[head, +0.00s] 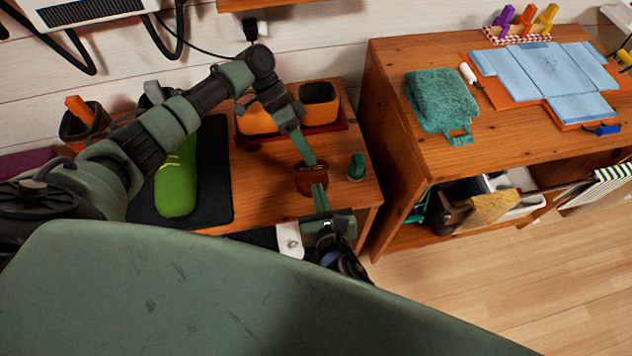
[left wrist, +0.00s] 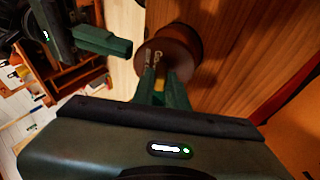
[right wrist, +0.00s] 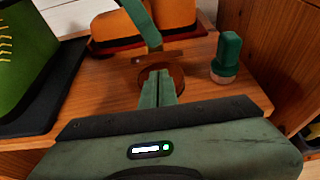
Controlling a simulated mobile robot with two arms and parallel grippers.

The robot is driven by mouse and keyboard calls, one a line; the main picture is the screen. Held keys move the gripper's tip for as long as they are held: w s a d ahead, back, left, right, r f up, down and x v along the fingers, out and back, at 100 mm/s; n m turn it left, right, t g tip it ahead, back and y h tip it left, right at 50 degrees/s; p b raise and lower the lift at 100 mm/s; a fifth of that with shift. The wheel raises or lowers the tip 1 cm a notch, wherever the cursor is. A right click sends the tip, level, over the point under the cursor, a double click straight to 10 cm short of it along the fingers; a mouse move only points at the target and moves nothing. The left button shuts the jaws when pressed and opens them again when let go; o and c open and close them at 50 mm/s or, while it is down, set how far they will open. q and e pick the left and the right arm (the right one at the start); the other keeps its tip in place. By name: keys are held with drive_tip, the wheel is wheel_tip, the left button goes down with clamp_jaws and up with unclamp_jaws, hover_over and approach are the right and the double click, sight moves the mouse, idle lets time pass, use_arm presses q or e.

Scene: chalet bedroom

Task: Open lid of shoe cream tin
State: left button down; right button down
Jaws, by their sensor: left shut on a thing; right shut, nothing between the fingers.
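The round brown shoe cream tin (head: 311,184) stands on the wooden bench. Its lid, with pale lettering, shows in the left wrist view (left wrist: 157,58). My left gripper (head: 309,163) comes down from above and is shut on the lid's edge. In the right wrist view the lid (right wrist: 158,58) looks like a brown strip above the tin body (right wrist: 177,78); I cannot tell whether they still touch. My right gripper (head: 319,186) is shut and empty, close to the tin's near side. Its fingers (right wrist: 158,78) hide part of the tin.
A small green-topped brush (head: 356,167) stands right of the tin. Orange containers (head: 318,105) stand behind on a red tray. A green shoe (head: 177,185) lies left on a black mat (head: 218,190). A taller wooden cabinet (head: 395,110) borders the bench on the right.

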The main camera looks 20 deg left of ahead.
drive_tip(key=shift+x, duration=1.8)
